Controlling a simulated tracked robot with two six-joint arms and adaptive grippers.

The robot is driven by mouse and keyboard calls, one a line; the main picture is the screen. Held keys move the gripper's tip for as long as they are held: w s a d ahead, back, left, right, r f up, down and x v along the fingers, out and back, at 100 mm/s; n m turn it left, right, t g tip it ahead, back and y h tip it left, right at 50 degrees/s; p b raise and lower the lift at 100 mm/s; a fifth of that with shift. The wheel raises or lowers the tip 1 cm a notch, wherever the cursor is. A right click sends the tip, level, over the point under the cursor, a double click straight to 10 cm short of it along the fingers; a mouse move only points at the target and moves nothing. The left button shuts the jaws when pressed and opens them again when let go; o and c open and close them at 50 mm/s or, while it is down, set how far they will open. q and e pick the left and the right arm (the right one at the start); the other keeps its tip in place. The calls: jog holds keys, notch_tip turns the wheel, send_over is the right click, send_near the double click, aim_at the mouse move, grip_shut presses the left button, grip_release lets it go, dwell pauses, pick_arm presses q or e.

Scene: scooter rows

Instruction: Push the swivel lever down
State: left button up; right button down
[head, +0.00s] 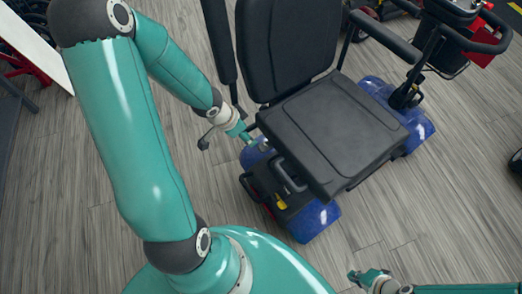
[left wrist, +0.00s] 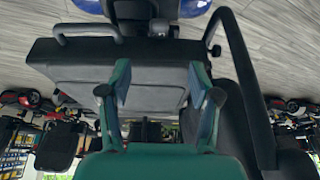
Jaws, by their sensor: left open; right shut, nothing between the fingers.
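A bent grey bar, apparently the swivel lever (head: 290,175), is beside the seat's lower left edge in the head view. In the left wrist view, which looks upside down, what seems to be the same bent bar (left wrist: 88,28) shows beyond the seat (left wrist: 85,72). My left gripper (head: 246,137) is near the seat's left corner, up and left of the bar and apart from it in the picture. Its two fingers (left wrist: 160,85) are spread with nothing between them. My right gripper (head: 364,277) is shut and empty at the bottom, away from the scooter.
The scooter has a tall black backrest (head: 288,45), blue wheel covers (head: 315,220) and a tiller (head: 470,35) at the upper right. A black curved armrest (left wrist: 250,90) stands right of my left fingers in the wrist view. Grey floor (head: 440,215) is clear at the right.

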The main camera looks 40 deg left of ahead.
aim_at(261, 147)
pick_arm(q)
jog(key=b+x, duration=1.1)
jog(key=x, duration=0.3)
jog(key=shift+d+f+b, duration=0.15)
jog(key=shift+b, duration=0.2)
jog(key=shift+b+x, duration=0.55)
jog(key=shift+x, duration=0.3)
jog(key=shift+w, duration=0.1)
grip_shut()
